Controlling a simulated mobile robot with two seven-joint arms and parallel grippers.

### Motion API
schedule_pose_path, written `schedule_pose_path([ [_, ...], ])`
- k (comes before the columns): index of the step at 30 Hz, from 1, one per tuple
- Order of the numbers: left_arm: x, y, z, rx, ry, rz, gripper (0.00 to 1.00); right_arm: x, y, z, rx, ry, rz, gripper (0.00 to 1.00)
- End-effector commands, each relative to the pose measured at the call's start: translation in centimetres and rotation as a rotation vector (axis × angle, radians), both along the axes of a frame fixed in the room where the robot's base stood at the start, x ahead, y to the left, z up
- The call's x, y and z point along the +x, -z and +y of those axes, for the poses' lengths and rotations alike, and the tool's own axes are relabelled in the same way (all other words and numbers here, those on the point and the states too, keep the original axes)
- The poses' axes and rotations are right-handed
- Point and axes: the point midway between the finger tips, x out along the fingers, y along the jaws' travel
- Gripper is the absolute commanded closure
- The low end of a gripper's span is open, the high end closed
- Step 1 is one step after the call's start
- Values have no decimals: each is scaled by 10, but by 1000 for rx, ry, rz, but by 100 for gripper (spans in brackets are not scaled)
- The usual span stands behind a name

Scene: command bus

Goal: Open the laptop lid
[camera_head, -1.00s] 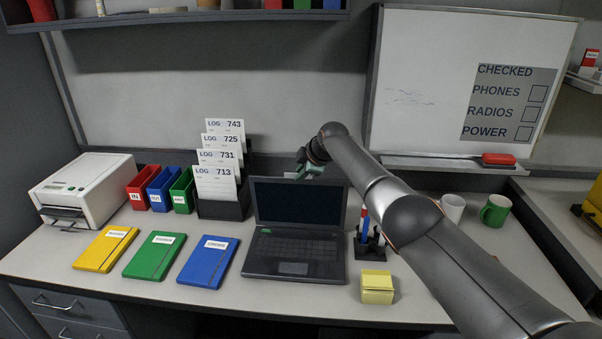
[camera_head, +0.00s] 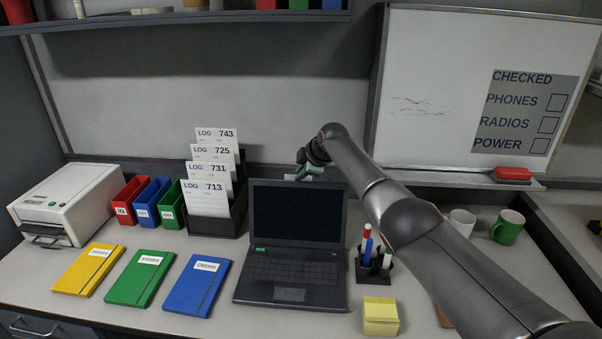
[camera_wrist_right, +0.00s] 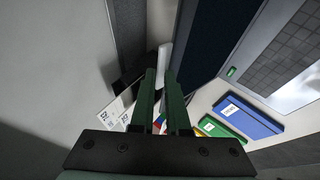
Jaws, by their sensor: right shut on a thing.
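The black laptop (camera_head: 290,292) sits open on the desk with its keyboard deck flat. Its lid (camera_head: 298,214) stands up, with the dark screen facing me. In the right wrist view the green fingers (camera_wrist_right: 164,92) sit beside the lid (camera_wrist_right: 216,42), and the keyboard shows to the right. The exact contact is hard to see. My left gripper is not in view.
Yellow, green and blue notebooks (camera_head: 198,285) lie left of the laptop. A log card rack (camera_head: 216,222) stands behind left. A pen holder (camera_head: 373,275) and yellow notes (camera_head: 380,316) are close on the right. Mugs (camera_head: 507,228) stand further right.

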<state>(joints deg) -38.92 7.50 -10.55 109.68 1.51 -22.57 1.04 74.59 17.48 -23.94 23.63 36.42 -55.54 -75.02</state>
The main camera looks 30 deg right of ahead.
Motion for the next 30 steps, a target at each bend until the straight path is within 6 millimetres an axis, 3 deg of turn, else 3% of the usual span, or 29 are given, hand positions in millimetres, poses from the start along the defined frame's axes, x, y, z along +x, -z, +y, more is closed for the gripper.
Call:
schedule_pose_path([
  [9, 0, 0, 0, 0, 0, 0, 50, 1, -2, 0, -1, 0, -5, 100],
  [10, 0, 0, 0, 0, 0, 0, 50, 1, -2, 0, 0, -1, -5, 84],
  [11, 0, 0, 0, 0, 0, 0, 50, 1, -2, 0, 0, -1, -5, 81],
  [20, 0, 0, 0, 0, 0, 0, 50, 0, -1, 0, 1, -1, 0, 81],
  [30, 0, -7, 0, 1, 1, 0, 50, -10, -14, -2, 1, -1, -2, 81],
])
